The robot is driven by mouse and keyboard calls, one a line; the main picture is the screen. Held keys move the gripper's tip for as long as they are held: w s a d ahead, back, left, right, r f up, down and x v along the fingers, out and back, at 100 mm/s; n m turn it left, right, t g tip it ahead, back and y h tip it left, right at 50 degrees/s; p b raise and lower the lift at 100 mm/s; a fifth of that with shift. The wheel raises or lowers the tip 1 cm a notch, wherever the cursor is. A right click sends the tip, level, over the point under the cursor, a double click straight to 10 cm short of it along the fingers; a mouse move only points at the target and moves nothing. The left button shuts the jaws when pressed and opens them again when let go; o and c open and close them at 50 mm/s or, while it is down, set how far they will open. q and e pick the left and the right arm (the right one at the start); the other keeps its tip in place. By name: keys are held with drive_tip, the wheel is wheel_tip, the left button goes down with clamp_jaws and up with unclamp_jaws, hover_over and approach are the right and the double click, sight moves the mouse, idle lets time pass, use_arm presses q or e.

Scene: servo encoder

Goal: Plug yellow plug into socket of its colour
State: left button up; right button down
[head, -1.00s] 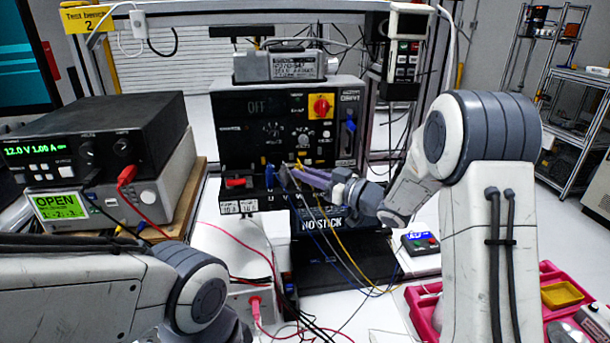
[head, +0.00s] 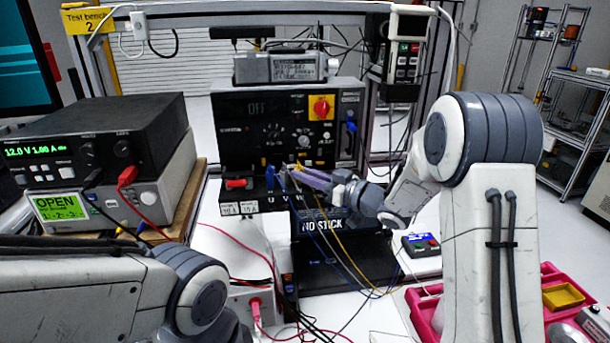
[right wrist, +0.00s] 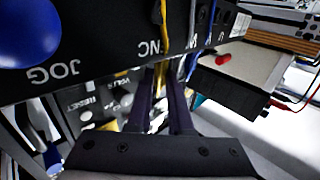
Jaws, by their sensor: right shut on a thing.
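My right gripper (head: 287,174) is at the front ledge of the black drive unit (head: 238,150). Its dark purple fingers are shut on the yellow plug, which shows as a yellow strip between them in the right wrist view (right wrist: 159,80). A yellow lead (head: 345,257) hangs down from there to the bench. In the right wrist view the fingers (right wrist: 160,88) reach the panel edge near the lettering "NC". The yellow socket is not clearly visible, and I cannot tell whether the plug touches it. My left arm shows at lower left, with its gripper out of view.
A blue plug (head: 270,178) stands upright on the ledge just left of my right gripper. A black "NO STICK" box (head: 335,225) lies below. A power supply (head: 100,140) stands left, and a pink tray (head: 425,315) lies at lower right. Loose leads cross the bench.

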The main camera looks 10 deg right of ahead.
drive_tip(key=shift+f, duration=0.2)
idle(0.6)
drive_tip(key=c, duration=0.8)
unclamp_jaws()
drive_tip(key=shift+o, duration=0.2)
drive_tip(key=shift+r, duration=0.1)
wheel_tip(320, 180, up, 7)
drive_tip(key=p, duration=0.5)
